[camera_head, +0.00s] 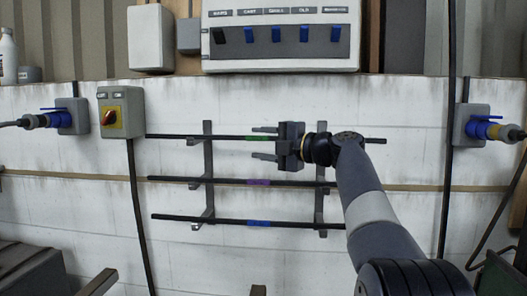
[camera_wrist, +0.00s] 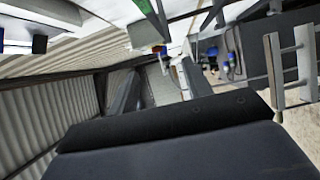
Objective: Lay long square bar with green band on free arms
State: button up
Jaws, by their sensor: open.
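The long dark bar with a green band (camera_head: 258,138) lies level in the top row of a wall rack. A bar with a purple band (camera_head: 258,182) and one with a blue band (camera_head: 258,223) lie in the rows below. The rack has a left upright (camera_head: 208,160) and a right upright, partly hidden by my arm. My gripper (camera_head: 265,143) is open in front of the top bar, fingers pointing left, one above and one below the green band. I cannot tell whether it touches the bar.
A grey box with a red switch (camera_head: 112,117) hangs left of the rack. A panel with several blue switches (camera_head: 280,36) is above. Blue plugs sit on the left (camera_head: 72,116) and right (camera_head: 480,128). Dark pieces (camera_head: 98,284) at the lower edge are cut off.

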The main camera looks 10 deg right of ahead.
jog(key=s+b, duration=0.1)
jog(key=s, duration=0.1)
jog(key=s+a+b, duration=0.1)
jog(key=s+b, duration=0.1)
jog(key=shift+a+b, duration=0.15)
jog(key=shift+b, duration=0.15)
jog(key=shift+w, duration=0.1)
jog(key=w+d+p, duration=0.2)
jog(key=w+p, duration=0.4)
jog(key=p, duration=0.1)
jog(key=shift+w+p, duration=0.35)
jog(key=shift+w, duration=0.05)
jog(key=shift+d, duration=0.15)
jog(key=shift+s+f, duration=0.1)
jog(key=shift+s, duration=0.05)
